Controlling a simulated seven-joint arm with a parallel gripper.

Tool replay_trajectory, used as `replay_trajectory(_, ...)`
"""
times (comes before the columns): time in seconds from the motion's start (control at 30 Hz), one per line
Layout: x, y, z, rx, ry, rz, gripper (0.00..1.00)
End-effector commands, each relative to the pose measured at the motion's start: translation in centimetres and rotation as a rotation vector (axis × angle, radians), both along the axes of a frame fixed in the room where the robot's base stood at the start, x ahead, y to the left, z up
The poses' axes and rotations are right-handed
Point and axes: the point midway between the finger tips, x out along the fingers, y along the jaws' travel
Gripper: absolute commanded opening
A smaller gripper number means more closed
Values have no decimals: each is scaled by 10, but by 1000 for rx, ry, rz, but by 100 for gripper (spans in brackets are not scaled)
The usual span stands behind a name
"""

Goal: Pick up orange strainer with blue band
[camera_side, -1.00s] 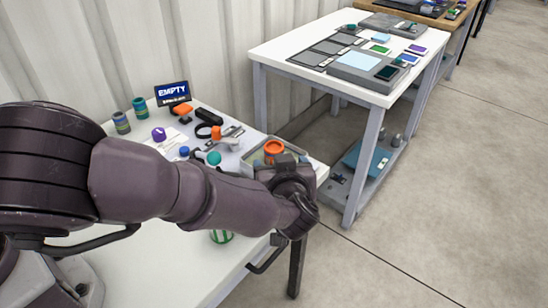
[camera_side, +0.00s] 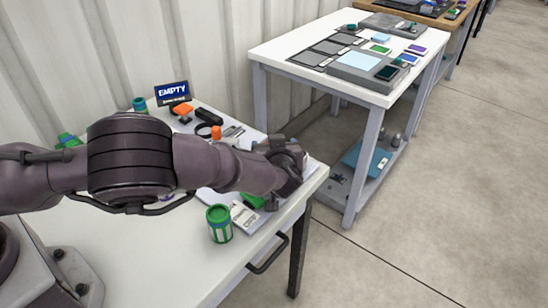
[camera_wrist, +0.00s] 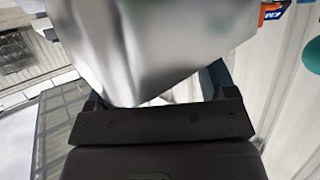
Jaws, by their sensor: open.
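I cannot make out an orange strainer with a blue band for certain. The round orange piece that showed in the tray earlier is hidden behind my arm in the side view. A small orange upright piece (camera_side: 217,132) stands behind my forearm; no blue band shows on it. My gripper (camera_side: 289,166) is over the right end of the white table, its fingers mostly hidden in the side view. In the wrist view my gripper (camera_wrist: 155,88) is open, with a large, blurred grey-white surface (camera_wrist: 150,40) filling the space in front of it. I cannot tell whether they touch.
A green-and-white can (camera_side: 219,223) stands at the white table's (camera_side: 150,262) front, beside a white card (camera_side: 244,216). An orange block (camera_side: 182,109) lies by the EMPTY sign (camera_side: 173,92). A second table (camera_side: 277,50) stands behind, across a gap.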

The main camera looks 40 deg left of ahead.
Motion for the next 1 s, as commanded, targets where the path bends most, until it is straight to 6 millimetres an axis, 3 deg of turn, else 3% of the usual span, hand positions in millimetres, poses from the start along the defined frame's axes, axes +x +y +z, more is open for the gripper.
replay_trajectory(0.13,0,0,0,0,0,-1,75)
replay_trajectory(0.37,0,-1,0,0,0,-1,23)
replay_trajectory(0.77,0,-1,6,-2,-2,-1,23)
replay_trajectory(1.0,-6,-1,39,-1,-1,-2,23)
